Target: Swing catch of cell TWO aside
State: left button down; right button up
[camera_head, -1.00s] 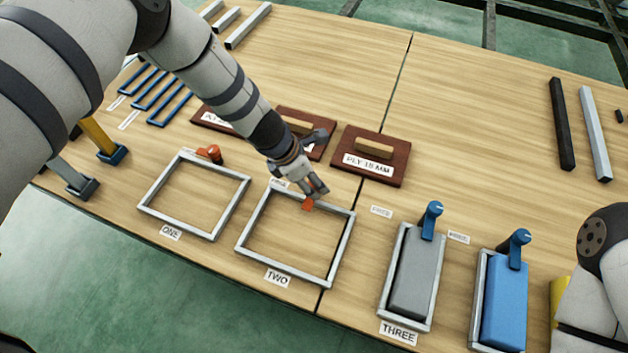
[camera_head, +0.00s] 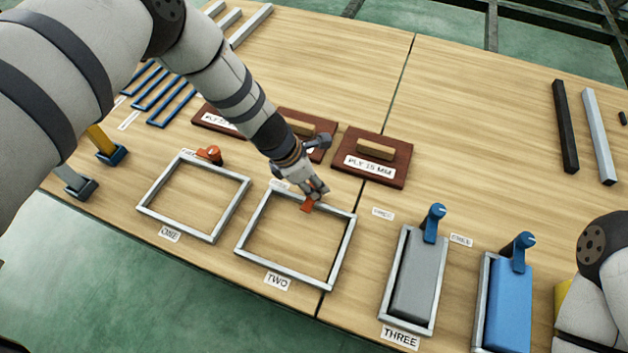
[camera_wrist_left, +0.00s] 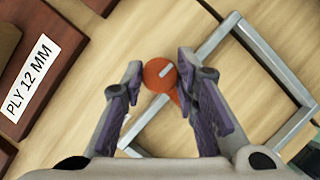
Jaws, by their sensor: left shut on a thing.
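Cell TWO is an empty grey metal frame (camera_head: 342,252) on the wooden table, with a "TWO" label (camera_head: 277,281) at its near side. Its orange catch (camera_head: 307,206) sits at the far side of the frame, partly hidden by my left gripper (camera_head: 313,195). In the left wrist view the round catch head (camera_wrist_left: 160,73), with a pale mark on top, lies between the two fingertips of my left gripper (camera_wrist_left: 159,78). The gripper is shut on it. The catch's arm points down and right toward the frame. My right gripper is out of view.
Cell ONE (camera_head: 148,190) is an empty frame at left with its own orange catch (camera_head: 209,154). Plywood boards with handles (camera_head: 398,165) lie just behind cell TWO. Cell THREE (camera_head: 383,320) holds a grey block under a blue catch (camera_head: 434,222).

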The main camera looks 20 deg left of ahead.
pick_arm(q)
jog(key=m+b, duration=0.1)
jog(key=m, duration=0.1)
jog(key=m+g+b, duration=0.1)
jog(key=m, duration=0.1)
jog(key=shift+w+a+f+h, duration=0.1)
jog(key=shift+f+h, duration=0.1)
jog(key=shift+h, duration=0.1)
jog(key=m+g+b, duration=0.2)
jog(key=m+b, duration=0.1)
jog(key=m, duration=0.1)
jog(key=shift+w+m, duration=0.1)
jog(key=shift+m, duration=0.2)
jog(key=m+g+b, duration=0.2)
jog(key=m+b, duration=0.1)
jog(key=m, duration=0.2)
jog(key=shift+b, duration=0.35)
jog(key=shift+w+r+m+g+y+b, duration=0.1)
jog(key=shift+m+g+y+b, duration=0.3)
jog(key=shift+m, duration=0.45)
jog(key=shift+m+g+y+b, duration=0.1)
jog(key=shift+m+g+b, duration=0.1)
jog(key=shift+m+b, duration=0.5)
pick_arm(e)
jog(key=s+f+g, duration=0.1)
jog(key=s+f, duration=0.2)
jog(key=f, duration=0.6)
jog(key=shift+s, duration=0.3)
pick_arm(q)
jog(key=shift+m, duration=0.35)
